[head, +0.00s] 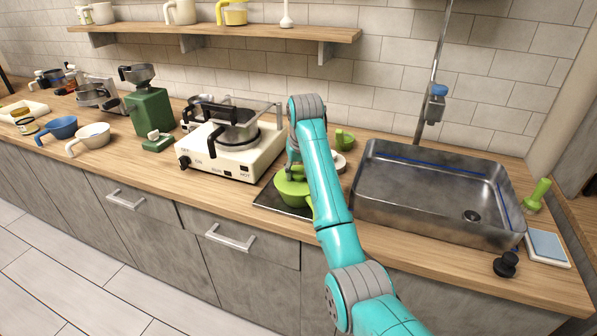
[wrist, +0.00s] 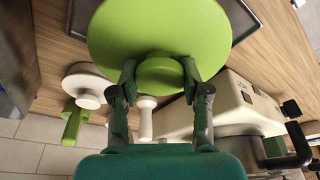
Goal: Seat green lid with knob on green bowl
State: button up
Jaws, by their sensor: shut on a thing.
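The green lid (wrist: 160,28) fills the upper middle of the wrist view, and my gripper (wrist: 160,76) is shut on its round knob, one finger on each side. In the head view my gripper (head: 292,166) is just above green ware (head: 291,188) on the dark mat (head: 274,204). The lid hides what is under it in the wrist view. I cannot clearly tell the green bowl from the lid in the head view, nor whether they touch. My arm covers the right part of that ware.
A cream hot plate (head: 226,160) with a metal pot stands left of the mat. A steel sink (head: 440,190) is on the right. A green item (head: 344,139) and a white round piece (head: 338,162) lie behind my arm. The counter's front edge is close.

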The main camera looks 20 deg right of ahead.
jog(key=shift+f, duration=0.1)
dwell(0.3)
jog(key=o, duration=1.6)
